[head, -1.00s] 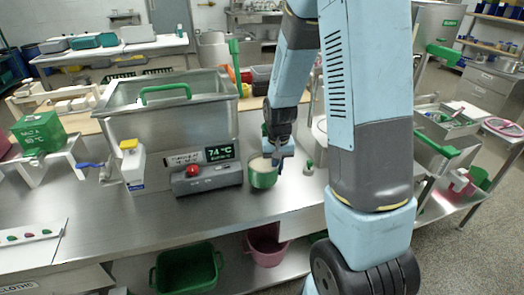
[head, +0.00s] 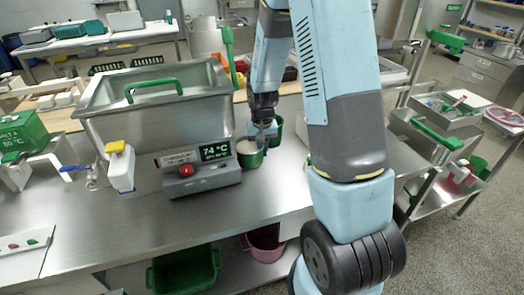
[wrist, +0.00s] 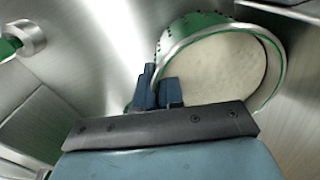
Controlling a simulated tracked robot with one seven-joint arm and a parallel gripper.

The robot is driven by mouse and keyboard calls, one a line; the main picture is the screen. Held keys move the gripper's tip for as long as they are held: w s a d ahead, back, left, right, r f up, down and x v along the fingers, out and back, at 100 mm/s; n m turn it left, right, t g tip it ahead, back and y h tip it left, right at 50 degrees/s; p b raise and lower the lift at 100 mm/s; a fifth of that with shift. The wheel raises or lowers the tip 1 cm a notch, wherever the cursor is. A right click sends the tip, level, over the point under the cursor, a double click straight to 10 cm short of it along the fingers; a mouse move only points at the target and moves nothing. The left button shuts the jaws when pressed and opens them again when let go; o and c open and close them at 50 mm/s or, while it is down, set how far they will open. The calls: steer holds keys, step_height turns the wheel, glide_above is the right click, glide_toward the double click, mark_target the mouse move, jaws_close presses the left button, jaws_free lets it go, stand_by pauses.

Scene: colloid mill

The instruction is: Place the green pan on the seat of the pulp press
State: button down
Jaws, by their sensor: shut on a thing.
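The green pan (head: 250,158) is a round green vessel with a metal rim, filled with pale material. It is just right of the control box on the steel bench. My gripper (head: 266,138) is at its right rim. In the wrist view the two blue fingers (wrist: 158,92) are shut on the near left part of the rim of the pan (wrist: 268,88). The pan looks about level; I cannot tell whether its base touches the bench. I cannot make out the pulp press or its seat with certainty.
A control box (head: 200,172) with a red button and a 74 °C display stands close left of the pan. A steel tank (head: 160,115) with a green lid handle is behind it. The bench front is clear.

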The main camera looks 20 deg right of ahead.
steer(key=shift+d+f, duration=0.2)
steer(key=shift+f, duration=0.35)
steer(key=c, duration=1.2)
jaws_free()
steer(key=shift+c, duration=0.2)
